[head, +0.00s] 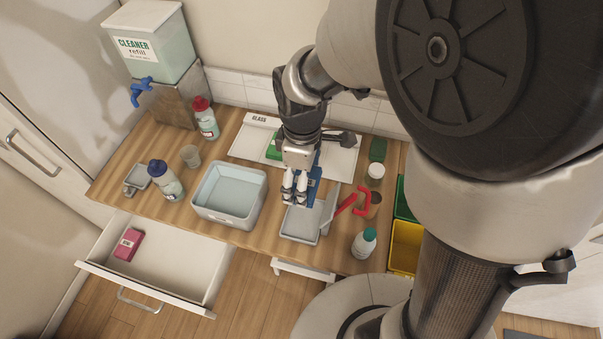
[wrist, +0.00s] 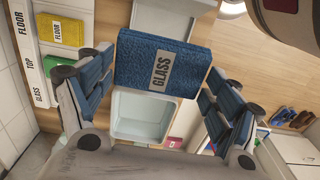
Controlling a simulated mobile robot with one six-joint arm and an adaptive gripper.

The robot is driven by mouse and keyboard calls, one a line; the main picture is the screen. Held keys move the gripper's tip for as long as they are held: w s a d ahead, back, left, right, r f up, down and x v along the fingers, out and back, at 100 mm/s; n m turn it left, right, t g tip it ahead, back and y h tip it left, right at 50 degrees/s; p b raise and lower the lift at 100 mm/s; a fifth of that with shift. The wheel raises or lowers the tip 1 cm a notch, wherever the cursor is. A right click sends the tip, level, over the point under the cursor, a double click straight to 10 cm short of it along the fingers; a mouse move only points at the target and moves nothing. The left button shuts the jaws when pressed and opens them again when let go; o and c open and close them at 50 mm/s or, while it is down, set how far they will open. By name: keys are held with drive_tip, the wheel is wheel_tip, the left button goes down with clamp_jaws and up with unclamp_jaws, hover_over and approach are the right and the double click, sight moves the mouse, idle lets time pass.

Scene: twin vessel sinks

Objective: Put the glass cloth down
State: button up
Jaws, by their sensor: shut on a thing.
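The glass cloth is a folded blue cloth with a grey GLASS label (wrist: 161,70). My gripper (head: 295,195) is shut on it, and the cloth (head: 314,188) shows beside the fingers in the head view. In the wrist view the cloth lies between the two blue-padded fingers, seen against the pale basin. A white board or tray marked GLASS (head: 259,119) lies at the back of the counter, partly hidden by my arm. The wrist view shows its FLOOR, TOP and GLASS labels, with a yellow cloth (wrist: 60,31) by FLOOR. A green cloth (head: 273,150) lies on it too.
A pale basin (head: 229,215) stands left of my gripper; a small grey tray (head: 300,225) lies below it. Bottles stand left. An open drawer (head: 170,268) holds a pink packet (head: 129,244).

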sight(302, 219)
wheel_tip(302, 219, down, 18)
drive_tip(key=b, duration=0.5)
drive_tip(key=shift+r, duration=0.1)
drive_tip(key=shift+b, duration=0.3)
drive_tip(key=o, duration=1)
